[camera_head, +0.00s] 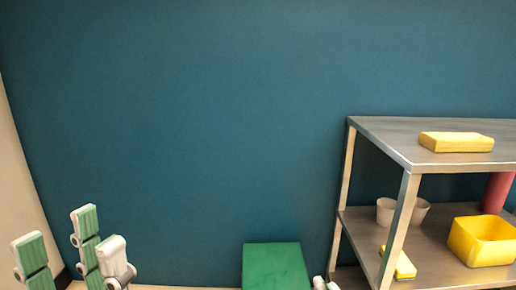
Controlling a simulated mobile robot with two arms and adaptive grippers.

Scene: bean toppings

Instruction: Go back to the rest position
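My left gripper (72,240) shows at the lower left. Its white fingers with pale green pads point up and stand apart, with nothing between them. Its palm and wrist are below the picture's edge. Two small white rounded tips (325,284) show at the bottom edge, right of the green block. They may be part of my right gripper, but too little shows to be sure.
A metal shelf (385,132) stands at the right. A yellow block (456,142) is on top. Below are pale cups (387,211), a yellow bin (481,240), a red cylinder (497,192) and a small yellow piece (404,266). A green block (275,267) stands at the bottom.

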